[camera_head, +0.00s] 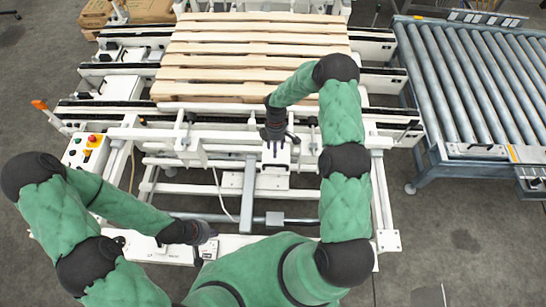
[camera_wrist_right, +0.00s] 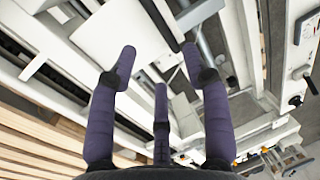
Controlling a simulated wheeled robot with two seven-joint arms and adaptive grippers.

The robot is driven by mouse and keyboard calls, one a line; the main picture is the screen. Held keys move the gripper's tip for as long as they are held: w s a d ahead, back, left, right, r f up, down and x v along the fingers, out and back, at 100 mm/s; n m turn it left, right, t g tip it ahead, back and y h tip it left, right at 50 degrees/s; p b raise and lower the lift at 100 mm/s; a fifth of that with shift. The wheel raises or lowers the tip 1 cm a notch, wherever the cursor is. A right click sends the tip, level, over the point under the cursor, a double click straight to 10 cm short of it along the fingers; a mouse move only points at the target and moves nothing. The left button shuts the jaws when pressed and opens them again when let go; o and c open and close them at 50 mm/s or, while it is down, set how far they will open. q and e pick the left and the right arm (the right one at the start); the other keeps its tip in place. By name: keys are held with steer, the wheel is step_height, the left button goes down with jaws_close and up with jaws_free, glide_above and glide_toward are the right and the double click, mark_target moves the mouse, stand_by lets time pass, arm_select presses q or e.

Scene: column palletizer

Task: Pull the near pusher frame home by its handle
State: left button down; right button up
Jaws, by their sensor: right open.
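The near pusher frame (camera_head: 240,107) is a white bar structure along the near edge of the wooden pallet (camera_head: 250,62). My right gripper (camera_head: 275,146) reaches down over the white machinery just on my side of that frame. In the right wrist view its purple fingers (camera_wrist_right: 160,75) are spread open with nothing held. A dark bar (camera_wrist_right: 163,20) beside a white panel lies beyond the fingertips; I cannot tell whether it is the handle. The handle is not clearly seen in the head view, where the right hand may hide it. My left gripper (camera_head: 208,236) is low at the machine's near edge, its fingers unclear.
A roller conveyor (camera_head: 480,85) stands at the right. A control box (camera_head: 86,150) with a red button and an orange-tipped lever (camera_head: 40,105) are at the left. Cardboard boxes (camera_head: 140,12) lie at the back left. White rails and posts surround the right hand closely.

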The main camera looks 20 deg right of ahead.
glide_above(275, 161)
steer(key=s+a, duration=0.1)
steer(key=s, duration=0.2)
steer(key=f, duration=0.9)
steer(key=shift+a+f, duration=0.2)
steer(key=shift+c, duration=0.2)
jaws_close()
